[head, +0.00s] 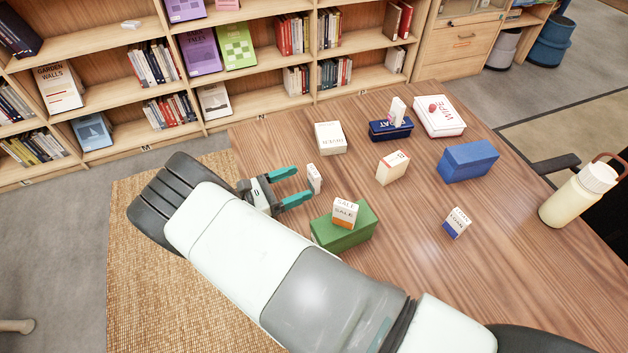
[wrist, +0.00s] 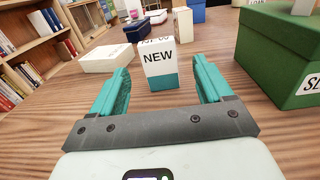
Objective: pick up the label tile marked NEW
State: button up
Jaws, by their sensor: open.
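The label tile marked NEW (wrist: 158,62) stands upright on the wooden table, white above with a teal band at its foot. In the head view the tile (head: 314,178) shows as a small white block just beyond my fingertips. My gripper (head: 292,187) is open, low over the table. In the wrist view its teal fingers (wrist: 162,85) stand on either side of the tile's line, with gaps left and right. The tile is apart from both fingers. The space between the fingers is empty near the palm.
A green box (head: 357,232) with a SALE tile (head: 344,213) on it stands close to my gripper's right. A white box (head: 330,138), a dark blue box (head: 390,130), a WIPE box (head: 440,117) and a blue box (head: 467,161) stand farther back. A bottle (head: 578,196) is at right.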

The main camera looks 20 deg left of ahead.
aim_at(311, 177)
jog(key=shift+x, duration=2.9)
jog(key=shift+a, duration=0.1)
jog(key=c, duration=1.1)
